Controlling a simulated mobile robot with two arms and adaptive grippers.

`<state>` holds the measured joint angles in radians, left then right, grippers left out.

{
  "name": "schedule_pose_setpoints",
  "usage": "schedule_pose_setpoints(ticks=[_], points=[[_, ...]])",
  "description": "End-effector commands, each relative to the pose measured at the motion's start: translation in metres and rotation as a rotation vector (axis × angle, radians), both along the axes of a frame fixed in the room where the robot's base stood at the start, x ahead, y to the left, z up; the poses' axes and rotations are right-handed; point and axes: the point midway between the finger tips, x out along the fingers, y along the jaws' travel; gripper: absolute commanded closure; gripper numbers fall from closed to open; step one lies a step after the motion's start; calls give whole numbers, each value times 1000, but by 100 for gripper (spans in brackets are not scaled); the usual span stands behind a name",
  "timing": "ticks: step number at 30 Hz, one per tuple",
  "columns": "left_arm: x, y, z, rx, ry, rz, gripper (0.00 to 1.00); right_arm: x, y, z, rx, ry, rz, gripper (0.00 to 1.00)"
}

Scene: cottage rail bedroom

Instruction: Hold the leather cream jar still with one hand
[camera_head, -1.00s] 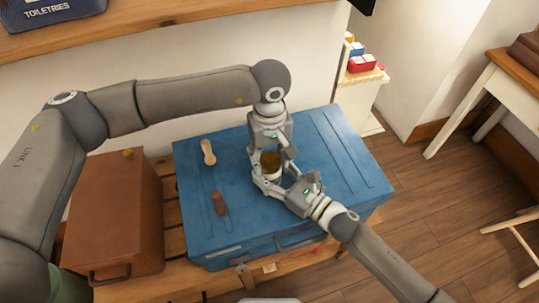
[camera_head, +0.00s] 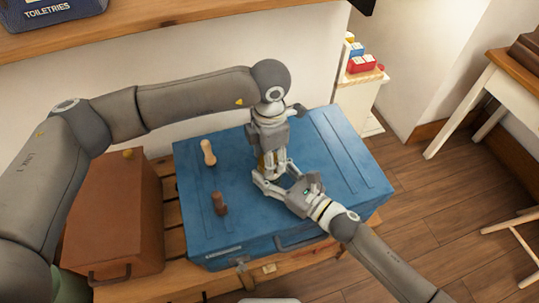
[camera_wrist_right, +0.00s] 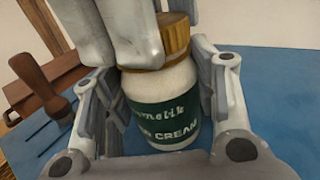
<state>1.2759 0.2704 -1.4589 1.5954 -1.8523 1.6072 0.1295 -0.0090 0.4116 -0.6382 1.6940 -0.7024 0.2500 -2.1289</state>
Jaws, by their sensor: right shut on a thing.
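The leather cream jar (camera_wrist_right: 165,105) has a white body, a dark green label and a gold lid (camera_wrist_right: 172,42). It stands upright on the blue trunk (camera_head: 340,160). My right gripper (camera_head: 274,181) is shut on the jar's body, with a finger on each side in the right wrist view. My left gripper (camera_head: 270,160) points down from above at the lid. Its grey fingers cover part of the lid in the right wrist view; I cannot tell whether they press on it. In the head view the two grippers hide nearly all of the jar.
A pale wooden tool (camera_head: 208,152) and a brown-handled tool (camera_head: 219,203) lie or stand on the trunk left of the grippers. A brown case (camera_head: 115,215) is beside the trunk. A toiletries box (camera_head: 50,12) sits on the shelf. The trunk's right side is clear.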

Motion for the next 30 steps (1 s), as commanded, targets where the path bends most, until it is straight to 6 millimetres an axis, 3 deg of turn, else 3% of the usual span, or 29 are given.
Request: schedule_pose_setpoints(ticks=[30], points=[[0,0,1,-1,1,1678,81,0,0,0,0,0,0,100]])
